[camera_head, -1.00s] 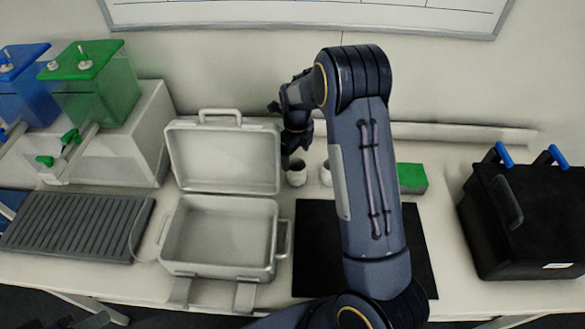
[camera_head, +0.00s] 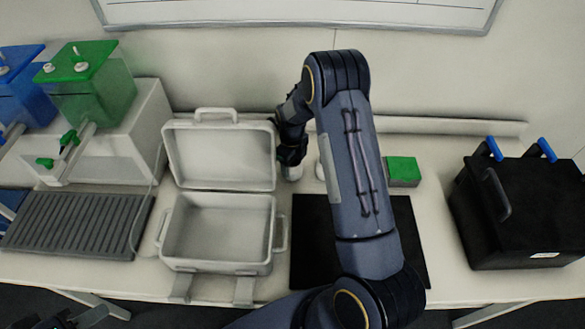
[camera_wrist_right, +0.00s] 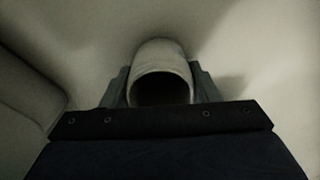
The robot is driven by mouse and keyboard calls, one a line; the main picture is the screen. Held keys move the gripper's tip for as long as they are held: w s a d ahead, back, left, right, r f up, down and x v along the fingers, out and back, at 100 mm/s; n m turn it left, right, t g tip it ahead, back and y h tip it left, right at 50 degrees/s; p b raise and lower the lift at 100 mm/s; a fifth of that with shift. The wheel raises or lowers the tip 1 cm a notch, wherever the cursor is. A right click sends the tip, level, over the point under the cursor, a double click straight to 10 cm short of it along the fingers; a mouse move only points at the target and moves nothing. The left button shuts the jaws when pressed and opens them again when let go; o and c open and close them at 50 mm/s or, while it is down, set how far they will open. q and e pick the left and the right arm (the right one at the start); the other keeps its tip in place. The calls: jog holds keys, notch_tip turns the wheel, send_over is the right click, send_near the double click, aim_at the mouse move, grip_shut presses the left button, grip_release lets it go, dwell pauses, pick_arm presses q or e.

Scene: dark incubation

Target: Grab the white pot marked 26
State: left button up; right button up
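A small white pot (camera_head: 292,173) stands on the bench behind the black mat, right of the open case. In the right wrist view the pot (camera_wrist_right: 162,58) lies between the fingers, its dark round mouth facing the camera. My right gripper (camera_head: 291,160) is low over this pot, with a finger on each side. I cannot tell whether the fingers press on it. A second white pot (camera_head: 320,171) stands just to the right, partly hidden by my right arm. No number is readable on either pot. My left gripper (camera_head: 75,319) shows only partly at the bottom left edge; its fingers are unclear.
An open pale case (camera_head: 217,267) stands left of the black mat (camera_head: 312,260). A green block (camera_head: 402,170) lies right of the arm. A black box with blue handles (camera_head: 520,215) stands at right. A grey ribbed tray (camera_head: 75,225) and green tank (camera_head: 92,95) are at left.

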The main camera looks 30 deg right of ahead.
jog(key=c, duration=0.3)
jog(key=shift+r, duration=0.1)
jog(key=shift+c, duration=0.2)
